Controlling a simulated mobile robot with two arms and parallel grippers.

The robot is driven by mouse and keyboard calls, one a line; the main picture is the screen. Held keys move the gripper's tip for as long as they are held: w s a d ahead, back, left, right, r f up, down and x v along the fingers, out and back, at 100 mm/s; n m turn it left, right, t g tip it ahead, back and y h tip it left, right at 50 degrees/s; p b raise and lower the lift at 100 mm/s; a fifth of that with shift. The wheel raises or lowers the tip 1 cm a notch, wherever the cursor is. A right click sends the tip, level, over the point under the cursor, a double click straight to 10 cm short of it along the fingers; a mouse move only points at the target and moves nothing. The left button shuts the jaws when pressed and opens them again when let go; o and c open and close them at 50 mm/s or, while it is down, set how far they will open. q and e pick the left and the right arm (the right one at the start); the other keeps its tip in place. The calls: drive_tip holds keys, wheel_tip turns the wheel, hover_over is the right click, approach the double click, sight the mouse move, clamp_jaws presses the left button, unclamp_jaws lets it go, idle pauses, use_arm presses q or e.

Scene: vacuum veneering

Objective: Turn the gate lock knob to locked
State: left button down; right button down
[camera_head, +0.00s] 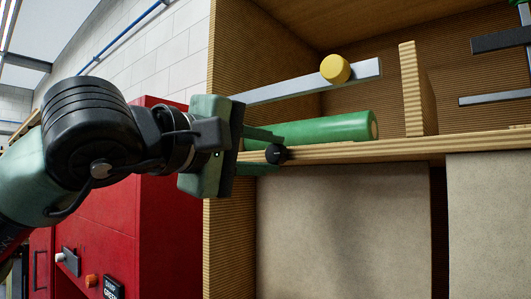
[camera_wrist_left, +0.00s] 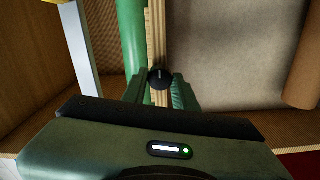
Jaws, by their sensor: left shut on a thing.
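A small round black knob (camera_head: 277,154) sits at the front edge of the wooden shelf (camera_head: 400,147). It also shows in the left wrist view (camera_wrist_left: 160,78), with a short pale mark on its face. My left gripper (camera_head: 268,152) reaches in from the left, its two green fingers shut on the knob, one above and one below the shelf edge in the head view. In the left wrist view the fingers stand on either side of the knob. I cannot tell from the mark whether the knob is locked. My right gripper is not in view.
A green cylinder (camera_head: 330,130) lies on the shelf just behind the knob. Beige panels (camera_head: 340,230) stand below. A red cabinet (camera_head: 170,230) is at left.

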use_arm(q)
drive_tip(key=shift+f, duration=0.1)
drive_tip(key=c, duration=1.1)
unclamp_jaws()
drive_tip(key=b+v, duration=0.2)
drive_tip(key=v, duration=0.5)
drive_tip(key=shift+s+a, duration=0.2)
drive_tip(key=shift+s, duration=0.15)
